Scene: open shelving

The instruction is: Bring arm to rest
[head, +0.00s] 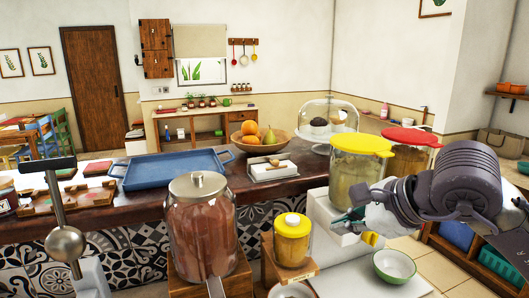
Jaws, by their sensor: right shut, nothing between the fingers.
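My right arm comes in from the right edge. Its dark wrist leads to a pale gripper (348,221) that points left, beside the large jar with the yellow lid (358,172). The gripper is shut and empty. It overlaps the lower part of that jar in the picture, and I cannot tell whether they touch. My left gripper is not in view.
A big glass jar of brown contents (205,235) and a small yellow-lidded jar (292,240) stand in front. A green-rimmed bowl (394,266) sits below my right gripper. Behind are a blue tray (172,169), a fruit bowl (261,147) and a glass dome (315,109).

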